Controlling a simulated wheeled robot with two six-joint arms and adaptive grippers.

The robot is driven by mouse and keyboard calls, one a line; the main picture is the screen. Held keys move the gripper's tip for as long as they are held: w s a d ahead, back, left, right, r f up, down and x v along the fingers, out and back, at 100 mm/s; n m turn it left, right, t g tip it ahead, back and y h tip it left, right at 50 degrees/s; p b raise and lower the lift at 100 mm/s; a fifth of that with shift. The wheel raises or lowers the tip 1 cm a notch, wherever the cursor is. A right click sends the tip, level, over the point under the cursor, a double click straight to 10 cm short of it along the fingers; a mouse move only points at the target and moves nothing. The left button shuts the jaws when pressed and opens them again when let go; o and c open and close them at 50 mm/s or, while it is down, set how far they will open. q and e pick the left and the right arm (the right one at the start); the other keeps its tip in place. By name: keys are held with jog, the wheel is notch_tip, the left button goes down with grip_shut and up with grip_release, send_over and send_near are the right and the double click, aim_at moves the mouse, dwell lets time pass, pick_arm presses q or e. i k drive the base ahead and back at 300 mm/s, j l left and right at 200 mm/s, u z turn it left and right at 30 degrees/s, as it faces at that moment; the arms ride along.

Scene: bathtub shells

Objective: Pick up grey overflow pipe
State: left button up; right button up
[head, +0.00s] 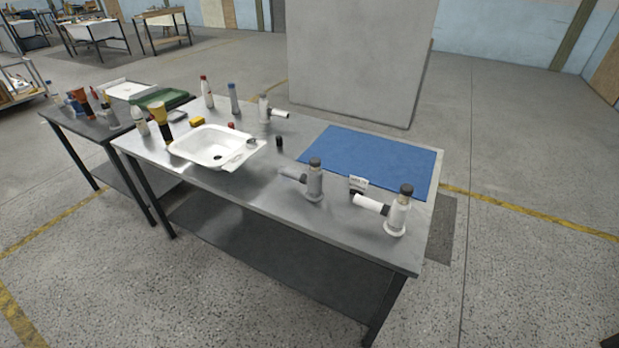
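The grey overflow pipe (315,184) stands upright on the metal table, near the middle of its front half. It has a dark cap on top and a grey side branch pointing left. A similar white pipe (397,217) with a dark cap and a white branch pointing left stands to its right, near the table's right end. Another whitish pipe (264,112) with a branch pointing right stands at the back. Neither of my grippers shows in the head view.
The metal table (240,192) also bears a blue mat (375,158), a white basin-like shell (203,145), a small dark cylinder (279,141), a small white labelled item (358,183) and several bottles. A second table adjoins at left. A grey pillar (355,60) stands behind. The front floor is clear.

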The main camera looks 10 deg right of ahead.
aim_at(313, 180)
jog(key=z, duration=0.35)
jog(key=i+j+z, duration=0.35)
jog(key=j, duration=0.25)
jog(key=i+j+z, duration=0.35)
jog(key=j, duration=0.3)
jog(key=i+j+z, duration=0.15)
jog(key=j, duration=0.2)
jog(key=k+j, duration=0.3)
jog(key=k, duration=0.2)
jog(key=i, duration=0.5)
